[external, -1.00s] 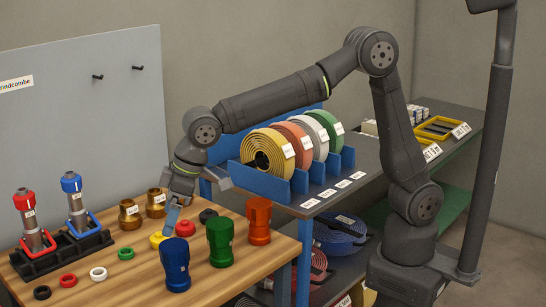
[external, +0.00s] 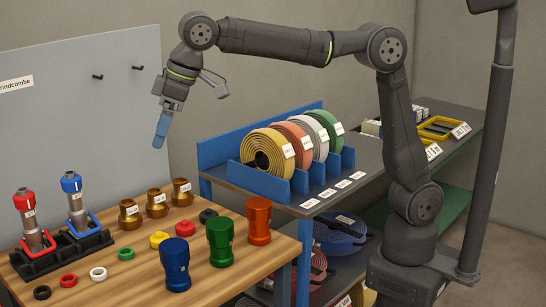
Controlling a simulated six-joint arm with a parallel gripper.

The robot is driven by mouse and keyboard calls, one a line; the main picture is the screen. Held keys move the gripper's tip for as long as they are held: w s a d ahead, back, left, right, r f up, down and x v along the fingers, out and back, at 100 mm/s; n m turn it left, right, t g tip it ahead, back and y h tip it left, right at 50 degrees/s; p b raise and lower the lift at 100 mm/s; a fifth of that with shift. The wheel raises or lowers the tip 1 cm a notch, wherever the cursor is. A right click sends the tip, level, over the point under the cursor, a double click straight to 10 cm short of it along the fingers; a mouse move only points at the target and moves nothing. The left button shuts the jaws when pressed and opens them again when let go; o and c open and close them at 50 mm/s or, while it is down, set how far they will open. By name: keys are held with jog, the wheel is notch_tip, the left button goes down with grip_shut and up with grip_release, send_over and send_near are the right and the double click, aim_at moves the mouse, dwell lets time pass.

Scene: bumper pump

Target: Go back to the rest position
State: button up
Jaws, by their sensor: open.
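My gripper (external: 161,130) hangs in the air above the back of the wooden table (external: 205,284), fingers pointing down. It is open, with nothing seen between its blue fingers. It is well above the brass fittings and touches nothing. My arm is raised, with the upper links nearly level across the top of the view.
Below stand several brass fittings (external: 157,203), blue (external: 175,265), green (external: 220,242) and orange (external: 259,222) pieces, coloured rings (external: 159,239) and a black rack (external: 62,252) with two bumpers. A blue shelf of hose rolls (external: 266,152) stands right. A grey pegboard (external: 85,115) stands behind.

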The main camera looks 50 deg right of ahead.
jog(key=w+d+m+h, duration=0.1)
jog(key=w+d+m, duration=0.2)
jog(key=w+d, duration=0.7)
jog(key=w+d+m+t+h, duration=0.1)
jog(key=w+d+m, duration=0.2)
jog(key=w+d, duration=0.7)
jog(key=d, duration=0.7)
jog(key=shift+w, duration=0.35)
jog(key=shift+r, duration=0.1)
